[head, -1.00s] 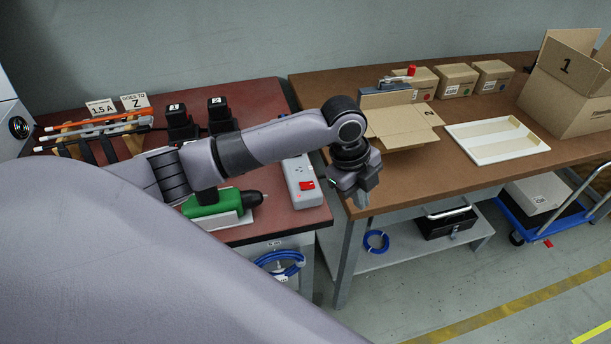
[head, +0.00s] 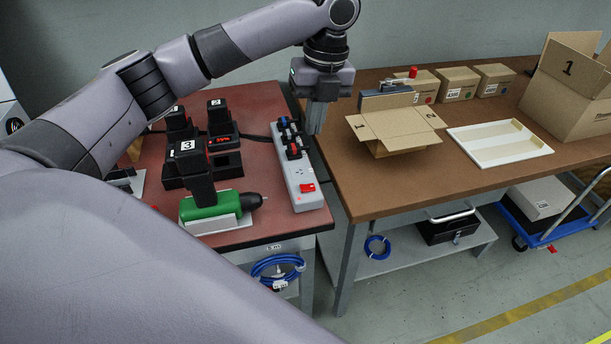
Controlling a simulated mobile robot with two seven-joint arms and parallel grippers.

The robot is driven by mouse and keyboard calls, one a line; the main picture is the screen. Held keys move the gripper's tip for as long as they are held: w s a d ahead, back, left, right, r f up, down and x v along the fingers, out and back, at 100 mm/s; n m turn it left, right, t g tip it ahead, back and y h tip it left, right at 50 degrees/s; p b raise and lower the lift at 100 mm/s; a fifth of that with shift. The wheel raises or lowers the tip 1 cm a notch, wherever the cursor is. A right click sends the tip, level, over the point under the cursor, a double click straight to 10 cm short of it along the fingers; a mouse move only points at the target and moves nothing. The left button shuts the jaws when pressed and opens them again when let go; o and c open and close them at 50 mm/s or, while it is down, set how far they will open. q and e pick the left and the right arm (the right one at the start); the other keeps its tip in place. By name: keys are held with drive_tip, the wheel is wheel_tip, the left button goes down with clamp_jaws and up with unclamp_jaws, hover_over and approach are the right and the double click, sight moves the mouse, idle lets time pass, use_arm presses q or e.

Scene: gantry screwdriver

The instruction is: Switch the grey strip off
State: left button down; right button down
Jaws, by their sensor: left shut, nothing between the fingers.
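The grey power strip (head: 300,172) lies along the right edge of the red-topped bench. A red rocker switch (head: 307,187) sits at its near end. Dark plugs (head: 291,143) with blue and red parts fill its far half. My left gripper (head: 316,128) points down, shut and empty, just right of the strip's far half and above the gap between the two benches. I cannot tell whether it touches anything. My right gripper is not in view.
A green drill (head: 207,205) with battery 3 lies in a holder left of the strip. Chargers with batteries (head: 220,125) stand behind it. On the brown bench are an open carton (head: 395,125), a white tray (head: 498,145) and a large box (head: 570,88).

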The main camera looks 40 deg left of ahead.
sight(304, 187)
use_arm(q)
drive_tip(key=shift+f, duration=0.1)
drive_tip(key=f, duration=0.4)
drive_tip(key=s+f+b, duration=0.1)
drive_tip(key=f, duration=0.4)
drive_tip(key=a+f, duration=0.1)
drive_tip(key=f, duration=0.3)
drive_tip(key=shift+s+f, duration=0.2)
drive_tip(key=shift+f, duration=0.2)
